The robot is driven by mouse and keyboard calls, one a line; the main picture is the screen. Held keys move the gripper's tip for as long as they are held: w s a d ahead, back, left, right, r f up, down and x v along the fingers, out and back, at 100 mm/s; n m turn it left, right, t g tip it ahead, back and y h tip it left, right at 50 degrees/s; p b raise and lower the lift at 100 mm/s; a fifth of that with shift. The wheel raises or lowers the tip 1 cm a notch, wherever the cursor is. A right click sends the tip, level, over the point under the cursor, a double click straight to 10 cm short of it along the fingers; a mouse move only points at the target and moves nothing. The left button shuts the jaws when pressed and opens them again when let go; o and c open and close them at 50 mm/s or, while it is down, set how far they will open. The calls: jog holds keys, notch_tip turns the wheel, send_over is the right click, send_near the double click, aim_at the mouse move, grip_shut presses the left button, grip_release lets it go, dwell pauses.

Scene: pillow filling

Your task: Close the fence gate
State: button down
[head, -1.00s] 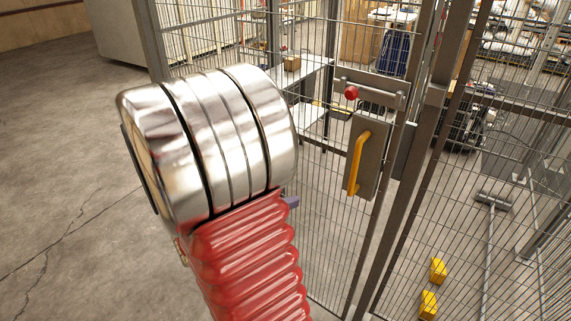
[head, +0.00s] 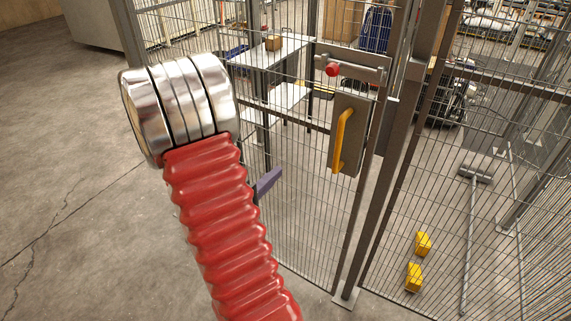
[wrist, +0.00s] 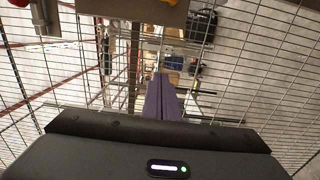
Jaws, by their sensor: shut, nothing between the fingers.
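The fence gate (head: 300,215) is a grey wire-mesh panel in a metal frame. It stands upright, its latch-side edge beside the fence post (head: 393,165); I cannot tell whether a gap is left. It carries a yellow handle (head: 343,140) on a grey plate and, above it, a sliding bolt (head: 362,72) with a red knob (head: 333,70). My gripper (head: 270,181) shows as purple fingers past my red arm sleeve, left of and below the handle. In the wrist view its fingers (wrist: 162,98) are together and empty, pointing at the mesh; contact is unclear. The handle's plate (wrist: 130,8) is at the top edge.
Fixed mesh fence (head: 480,110) continues to the right. Behind the mesh are a table (head: 270,50), two yellow blocks (head: 418,262) and a long-handled grey tool (head: 474,185) on the floor. Open concrete floor (head: 70,130) lies at the left.

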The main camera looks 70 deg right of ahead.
aim_at(305, 145)
jog(key=d, duration=0.4)
jog(key=s+d, duration=0.1)
jog(key=d, duration=0.4)
jog(key=s+d, duration=0.1)
jog(key=d, duration=0.3)
jog(key=shift+s+d, duration=0.15)
jog(key=shift+d, duration=0.05)
